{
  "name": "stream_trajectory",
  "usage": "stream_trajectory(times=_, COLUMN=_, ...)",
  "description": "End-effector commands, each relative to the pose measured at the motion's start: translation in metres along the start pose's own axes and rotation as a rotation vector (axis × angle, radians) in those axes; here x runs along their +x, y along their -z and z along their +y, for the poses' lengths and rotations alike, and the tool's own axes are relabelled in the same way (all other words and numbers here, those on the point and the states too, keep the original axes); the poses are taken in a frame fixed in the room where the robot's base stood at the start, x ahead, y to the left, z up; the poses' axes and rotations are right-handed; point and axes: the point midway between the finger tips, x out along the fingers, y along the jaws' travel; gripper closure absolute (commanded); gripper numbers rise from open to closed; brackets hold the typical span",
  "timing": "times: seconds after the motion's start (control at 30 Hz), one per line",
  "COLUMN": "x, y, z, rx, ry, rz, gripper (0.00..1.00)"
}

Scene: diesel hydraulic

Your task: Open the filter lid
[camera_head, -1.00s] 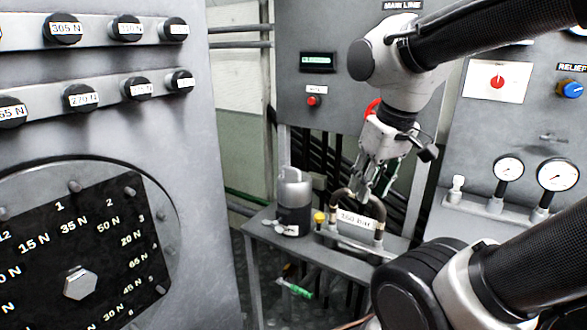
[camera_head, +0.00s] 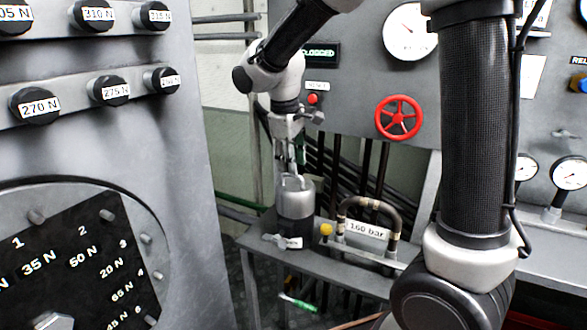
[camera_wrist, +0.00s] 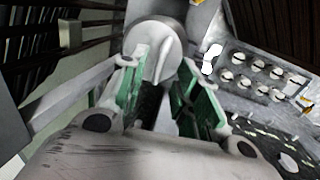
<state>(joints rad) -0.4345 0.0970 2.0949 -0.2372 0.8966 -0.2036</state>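The filter is a short upright cylinder on the grey bench, with a silver lid (camera_head: 294,191) and a dark body (camera_head: 296,229). The lid appears seated on the body and has a raised handle on top. In the wrist view the round lid (camera_wrist: 155,35) with its upright ridge lies just ahead of and between the fingertips. My gripper (camera_head: 291,173) points down directly over the lid. Its two green-padded fingers (camera_wrist: 157,72) stand apart, with a visible gap between them. I cannot tell whether either finger touches the ridge.
A bent pipe handle (camera_head: 368,207) with a "160 bar" label and a yellow knob (camera_head: 326,230) stand right of the filter. A red handwheel (camera_head: 398,117) and a "CLOGGED" display (camera_head: 318,54) are on the panel behind. A large grey panel (camera_head: 190,225) stands at left.

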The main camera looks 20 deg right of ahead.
Motion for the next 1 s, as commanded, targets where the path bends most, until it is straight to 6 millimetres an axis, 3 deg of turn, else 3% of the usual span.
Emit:
stream_trajectory(times=0.2, x=0.026, y=-0.001, z=0.000, rx=0.000, ry=0.000, rz=-0.002, gripper=0.68)
stream_trajectory(times=0.5, x=0.030, y=0.000, z=0.000, rx=0.001, ry=0.000, rz=0.001, gripper=0.68)
stream_trajectory(times=0.53, x=0.030, y=0.000, z=0.000, rx=0.001, ry=0.000, rz=0.001, gripper=0.70)
stream_trajectory(times=0.7, x=0.029, y=0.000, z=0.000, rx=0.001, ry=0.000, rz=0.001, gripper=1.00)
stream_trajectory(times=1.0, x=0.029, y=0.000, z=0.001, rx=0.002, ry=0.000, rz=0.000, gripper=1.00)
